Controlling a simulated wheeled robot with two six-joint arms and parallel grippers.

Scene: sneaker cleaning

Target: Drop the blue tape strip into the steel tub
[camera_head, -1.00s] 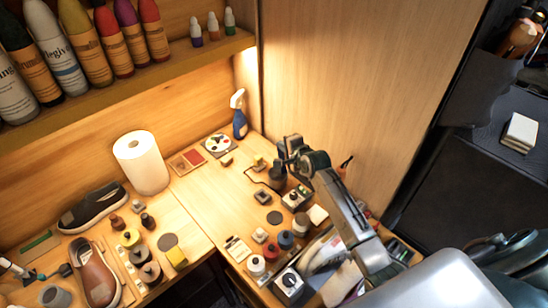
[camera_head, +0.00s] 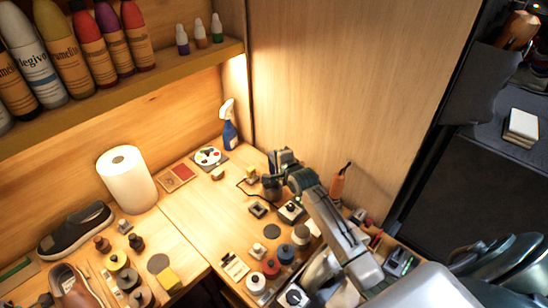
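I cannot make out the blue tape strip or identify the steel tub in this view. My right gripper (camera_head: 280,165) is above the back right of the workbench, near a dark round jar (camera_head: 272,187). Its fingers are small and dark, so I cannot tell whether they are open or hold anything. My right arm covers part of the bench's right side. My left gripper is out of view.
A paper towel roll (camera_head: 128,180) and a dark sneaker (camera_head: 75,232) stand at the left. A brown shoe (camera_head: 72,285) is cut by the bottom edge. A blue spray bottle (camera_head: 229,128) stands at the back. Several small jars crowd the bench's front right. Bare wood shows mid-bench.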

